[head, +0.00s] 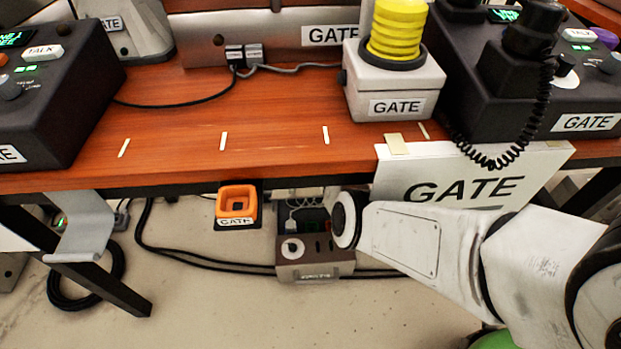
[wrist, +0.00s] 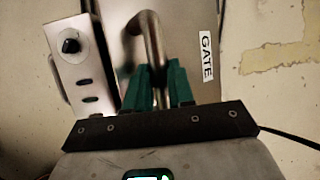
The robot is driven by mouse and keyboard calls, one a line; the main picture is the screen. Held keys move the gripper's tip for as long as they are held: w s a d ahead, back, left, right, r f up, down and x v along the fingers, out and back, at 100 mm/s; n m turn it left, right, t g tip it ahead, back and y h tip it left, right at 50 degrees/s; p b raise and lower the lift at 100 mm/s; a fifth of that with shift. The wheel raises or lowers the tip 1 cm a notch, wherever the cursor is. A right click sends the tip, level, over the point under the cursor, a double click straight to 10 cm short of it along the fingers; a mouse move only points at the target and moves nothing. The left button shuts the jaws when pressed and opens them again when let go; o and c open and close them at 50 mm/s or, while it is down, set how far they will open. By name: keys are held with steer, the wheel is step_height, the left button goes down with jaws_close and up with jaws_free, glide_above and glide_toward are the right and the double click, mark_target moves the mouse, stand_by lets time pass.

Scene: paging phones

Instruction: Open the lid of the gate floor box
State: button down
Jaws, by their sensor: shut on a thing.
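In the wrist view, my gripper (wrist: 160,82) has its two green fingers shut on a bent metal bar handle (wrist: 151,36). Behind the handle is a brownish metal panel labelled GATE (wrist: 206,56), which looks like the lid. In the head view, a grey-brown floor box (head: 315,270) stands on the floor under the desk, with a round socket and dark slots on it. My arm reaches down at its right, and my gripper is hidden there. I cannot tell how far the lid is raised.
The wooden desk edge (head: 200,180) overhangs the box. An orange GATE holder (head: 236,204) hangs below it. A white GATE sign (head: 467,175) is above my arm. Black cables (head: 200,258) lie on the floor. A metal unit with a round knob (wrist: 72,47) stands left of the handle.

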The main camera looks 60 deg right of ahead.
steer(key=shift+s+f, duration=0.15)
steer(key=shift+f, duration=0.2)
steer(key=c, duration=1.3)
jaws_free()
steer(key=o, duration=0.3)
steer(key=shift+r, duration=0.1)
steer(key=shift+o, duration=0.2)
steer(key=shift+a+r, duration=0.1)
steer(key=shift+a, duration=0.05)
